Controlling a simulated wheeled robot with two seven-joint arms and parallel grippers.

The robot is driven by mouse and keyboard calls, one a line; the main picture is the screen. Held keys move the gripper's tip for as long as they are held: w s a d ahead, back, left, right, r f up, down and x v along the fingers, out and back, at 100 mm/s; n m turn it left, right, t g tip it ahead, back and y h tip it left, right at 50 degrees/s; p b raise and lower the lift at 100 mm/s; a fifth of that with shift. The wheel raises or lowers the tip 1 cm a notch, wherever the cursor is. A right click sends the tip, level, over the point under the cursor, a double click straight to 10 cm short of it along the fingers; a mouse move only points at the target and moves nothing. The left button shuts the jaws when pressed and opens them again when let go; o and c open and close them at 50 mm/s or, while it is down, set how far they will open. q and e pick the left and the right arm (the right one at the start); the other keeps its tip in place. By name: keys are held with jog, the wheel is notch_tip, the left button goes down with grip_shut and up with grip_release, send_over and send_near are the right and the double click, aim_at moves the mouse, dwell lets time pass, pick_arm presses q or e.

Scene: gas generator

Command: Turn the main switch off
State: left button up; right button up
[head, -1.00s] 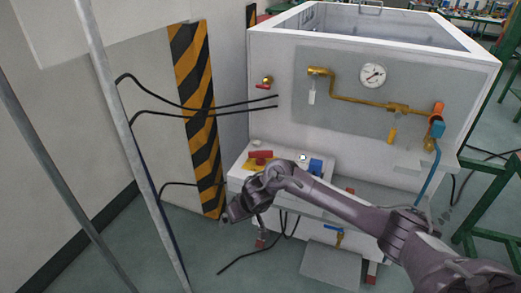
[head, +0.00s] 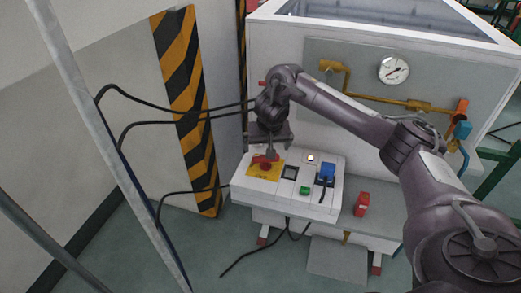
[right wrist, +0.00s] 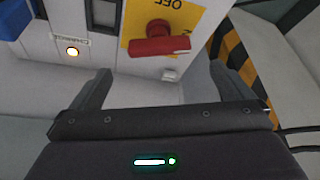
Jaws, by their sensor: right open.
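The main switch is a red rotary handle (head: 263,164) on a yellow plate (head: 260,173), on the white control box (head: 328,204). In the right wrist view the red handle (right wrist: 160,46) lies roughly crosswise on its yellow plate (right wrist: 190,18), marked OFF. My right gripper (head: 268,150) is above the switch and partly covers it in the head view. In the right wrist view the right gripper (right wrist: 160,70) is open and empty, its fingers apart on either side of the handle's line, not visibly touching it. My left gripper is not in view.
The box also carries a blue plug (head: 327,172), a green button (head: 305,190) and a lit white lamp (head: 310,158). A gauge (head: 393,70) and brass pipe (head: 400,102) are on the panel behind. Black cables (head: 160,121) run left. A metal post (head: 112,150) stands left.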

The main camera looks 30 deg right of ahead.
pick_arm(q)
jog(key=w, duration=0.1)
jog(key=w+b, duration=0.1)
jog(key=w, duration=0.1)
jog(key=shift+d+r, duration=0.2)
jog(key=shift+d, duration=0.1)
pick_arm(e)
jog(key=x, duration=0.6)
jog(key=shift+f, duration=0.4)
jog(key=c, duration=1.3)
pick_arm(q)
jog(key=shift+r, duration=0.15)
pick_arm(e)
jog(key=shift+r, duration=0.1)
